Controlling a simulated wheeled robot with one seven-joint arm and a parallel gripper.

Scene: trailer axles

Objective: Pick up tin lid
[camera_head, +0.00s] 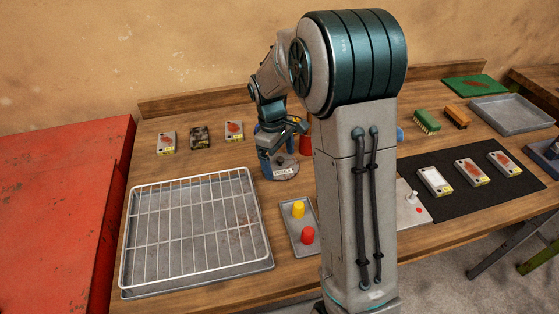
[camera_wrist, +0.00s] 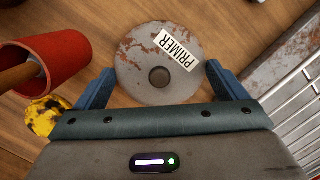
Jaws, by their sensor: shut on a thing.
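The tin lid (camera_wrist: 150,55) is a round, rust-flecked grey disc with a dark central knob and a white "PRIMER" label. My gripper (camera_wrist: 159,72) has its two blue fingers on opposite sides of the lid's rim and is shut on it. In the head view the lid (camera_head: 286,173) shows below my gripper (camera_head: 279,158), near the middle of the wooden bench. I cannot tell whether the lid is clear of the bench top. Part of the lid's near edge is close to the gripper body in the wrist view.
A red cup (camera_wrist: 72,66) with a brown handle in it and a yellow, dark-spotted thing (camera_wrist: 42,116) are close by. A wire rack (camera_head: 190,225) lies on a metal tray. A small tray (camera_head: 300,240) holds yellow and red pieces. A black mat (camera_head: 450,208) carries several cards.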

